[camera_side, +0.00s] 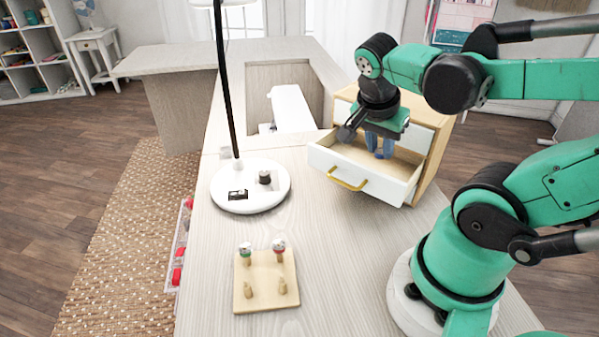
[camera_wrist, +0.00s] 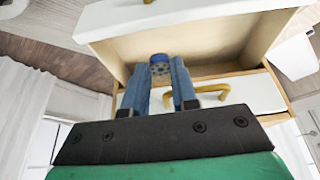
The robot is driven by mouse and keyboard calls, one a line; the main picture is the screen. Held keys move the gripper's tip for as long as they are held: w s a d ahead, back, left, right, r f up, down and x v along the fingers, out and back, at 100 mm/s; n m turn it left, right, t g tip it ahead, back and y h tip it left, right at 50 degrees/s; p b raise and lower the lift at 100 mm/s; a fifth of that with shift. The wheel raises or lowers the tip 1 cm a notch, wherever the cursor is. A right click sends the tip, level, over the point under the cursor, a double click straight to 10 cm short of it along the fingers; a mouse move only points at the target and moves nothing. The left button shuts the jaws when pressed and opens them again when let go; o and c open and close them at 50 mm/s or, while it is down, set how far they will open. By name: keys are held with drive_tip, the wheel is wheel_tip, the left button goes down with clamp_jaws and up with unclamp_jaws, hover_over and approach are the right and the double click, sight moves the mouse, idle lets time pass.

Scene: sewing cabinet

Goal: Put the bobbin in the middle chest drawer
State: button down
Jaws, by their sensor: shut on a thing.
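The chest (camera_side: 437,150) stands at the back right of the table. One of its drawers (camera_side: 400,189) is pulled out below a closed one, with a white front and a yellow handle; it looks empty. My gripper (camera_side: 379,153) points down over the open drawer, its blue fingers inside or just above it. In the wrist view the fingers are shut on the blue bobbin (camera_wrist: 160,62), held at their tips with the drawer's wooden inside (camera_wrist: 215,62) behind it. The bobbin is hidden or indistinct in the side view. I cannot tell whether it touches the drawer floor.
A lamp with a round white base (camera_side: 228,203) stands left of the drawer, with small dark items on it. A wooden peg board (camera_side: 263,297) with two topped pegs is at the front. The table between is clear. The closed drawer's handle (camera_wrist: 211,94) is near my fingers.

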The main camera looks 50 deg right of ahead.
sight(376, 166)
drive_tip(key=shift+f, duration=2.25)
drive_tip(key=c, duration=0.7)
unclamp_jaws()
drive_tip(key=shift+f, duration=0.15)
drive_tip(key=v, duration=1.2)
drive_tip(key=shift+w+a+f+n+t+y, duration=0.8)
drive_tip(key=shift+w+a+n+t, duration=0.55)
drive_tip(key=shift+n, duration=1.75)
drive_tip(key=shift+w+a+f+n+t+y, duration=0.85)
drive_tip(key=shift+w+n+t, duration=0.55)
drive_tip(key=shift+n, duration=1.7)
drive_tip(key=shift+w+a+f+n+t+y, duration=0.7)
drive_tip(key=shift+w+a+n+t, duration=0.65)
drive_tip(key=shift+n, duration=1.75)
